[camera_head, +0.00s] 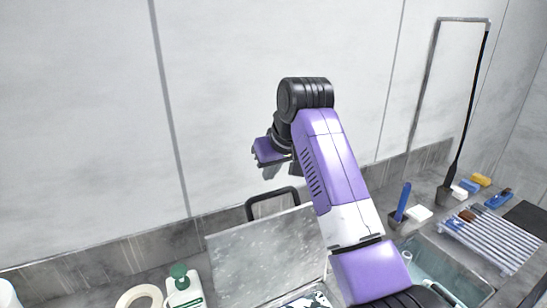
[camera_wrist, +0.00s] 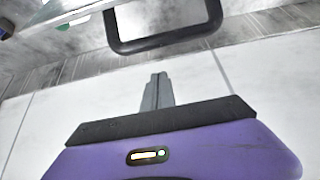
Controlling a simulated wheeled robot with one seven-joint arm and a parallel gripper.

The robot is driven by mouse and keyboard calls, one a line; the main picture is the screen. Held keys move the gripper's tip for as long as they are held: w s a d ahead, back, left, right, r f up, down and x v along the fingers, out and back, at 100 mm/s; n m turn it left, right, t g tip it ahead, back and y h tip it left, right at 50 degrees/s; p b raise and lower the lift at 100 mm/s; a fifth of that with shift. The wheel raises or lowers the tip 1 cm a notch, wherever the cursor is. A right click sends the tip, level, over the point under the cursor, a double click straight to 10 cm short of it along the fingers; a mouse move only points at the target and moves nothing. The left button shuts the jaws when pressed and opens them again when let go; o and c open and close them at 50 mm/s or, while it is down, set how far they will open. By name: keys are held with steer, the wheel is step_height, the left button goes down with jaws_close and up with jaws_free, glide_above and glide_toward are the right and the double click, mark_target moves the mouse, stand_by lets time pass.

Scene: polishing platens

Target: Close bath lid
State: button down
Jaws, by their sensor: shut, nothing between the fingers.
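The bath lid (camera_head: 268,256) is a pale grey speckled panel that stands raised and tilted at the back of the counter. Its black loop handle (camera_head: 271,200) rises from the top edge. The bath below the lid is partly hidden by the lid and my arm.
A green-capped bottle (camera_head: 183,285) and a tape roll (camera_head: 138,298) sit left of the lid. A sink (camera_head: 445,270), drying rack (camera_head: 490,238), blue-handled tool (camera_head: 403,199) and several small blocks are at the right. The wall stands close behind.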

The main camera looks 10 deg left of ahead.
steer(key=shift+s+d+f+p, duration=0.15)
steer(key=shift+s+d+p, duration=0.2)
steer(key=shift+s+d, duration=0.3)
steer(key=shift+s+d+f+p, duration=0.15)
steer(key=shift+s+d+p, duration=0.2)
steer(key=shift+s, duration=0.5)
steer(key=shift+d+f, duration=0.1)
steer(key=shift+d, duration=0.05)
